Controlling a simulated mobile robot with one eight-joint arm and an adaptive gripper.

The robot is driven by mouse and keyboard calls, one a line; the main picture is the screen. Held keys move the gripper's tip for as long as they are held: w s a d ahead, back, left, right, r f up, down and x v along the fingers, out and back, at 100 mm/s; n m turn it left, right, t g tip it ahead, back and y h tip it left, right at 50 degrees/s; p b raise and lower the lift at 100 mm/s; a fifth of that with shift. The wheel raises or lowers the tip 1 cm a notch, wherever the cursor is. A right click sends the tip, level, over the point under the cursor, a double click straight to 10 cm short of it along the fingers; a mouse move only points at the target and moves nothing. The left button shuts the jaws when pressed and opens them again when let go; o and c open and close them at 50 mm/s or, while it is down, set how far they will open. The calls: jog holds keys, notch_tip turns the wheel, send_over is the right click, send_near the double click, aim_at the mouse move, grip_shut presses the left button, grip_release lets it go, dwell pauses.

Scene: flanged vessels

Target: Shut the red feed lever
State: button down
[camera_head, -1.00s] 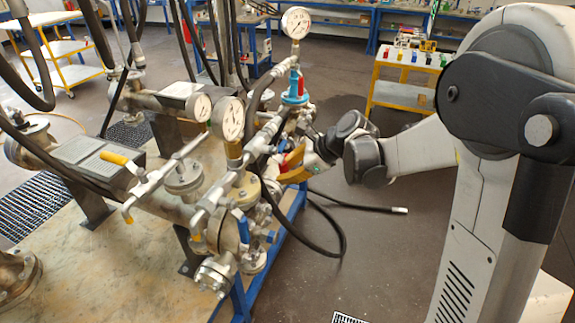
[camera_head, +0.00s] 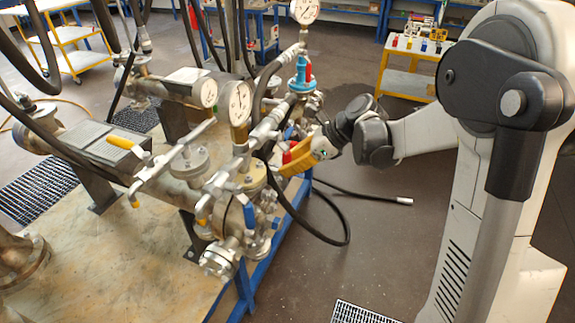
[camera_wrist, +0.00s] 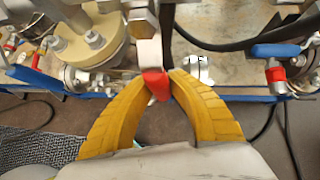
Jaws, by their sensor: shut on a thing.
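The red feed lever (camera_wrist: 156,84) shows in the wrist view between the yellow fingertips of my gripper (camera_wrist: 157,82). The fingers are shut on its red end, and a pale metal part runs up from it. In the head view my gripper (camera_head: 291,162) is at the right side of the flanged vessel assembly, and a small piece of the red lever (camera_head: 287,157) shows beside the yellow fingers. The lever's pivot is mostly hidden in the head view.
A blue-handled valve (camera_wrist: 275,50) is to the right in the wrist view. A black hose (camera_head: 330,238) loops below my gripper. Pressure gauges (camera_head: 237,103) stand on the vessels. The blue frame edge (camera_head: 262,268) runs under them. The floor at right is open.

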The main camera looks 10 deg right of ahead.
jog(key=c, duration=1.2)
grip_release()
jog(key=shift+a, duration=0.15)
jog(key=v, duration=1.2)
